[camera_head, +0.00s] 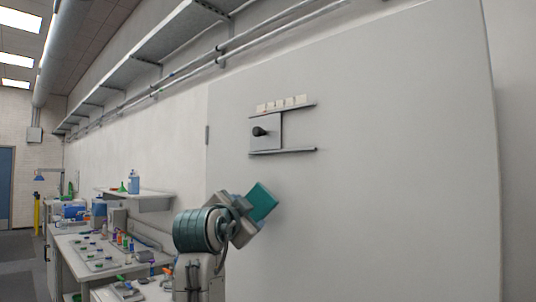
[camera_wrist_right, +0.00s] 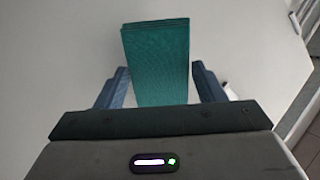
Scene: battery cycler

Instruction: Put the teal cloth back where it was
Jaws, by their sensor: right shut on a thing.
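The teal cloth (camera_head: 263,201) is a flat, folded block in the head view, held up in front of the large pale panel. In the right wrist view the cloth (camera_wrist_right: 157,60) stands out between the two dark fingers. My right gripper (camera_head: 247,214) is shut on the cloth; it also shows in the right wrist view (camera_wrist_right: 160,88). The gripper is tilted toward the upper right, below the small rail fixture. The left gripper is not in view.
A sliding fixture with a black knob (camera_head: 260,131) sits between two rails on the pale panel (camera_head: 400,150). A bench (camera_head: 75,250) with several bottles and small items stands at left. A small wall shelf (camera_head: 150,197) holds a blue bottle (camera_head: 134,183).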

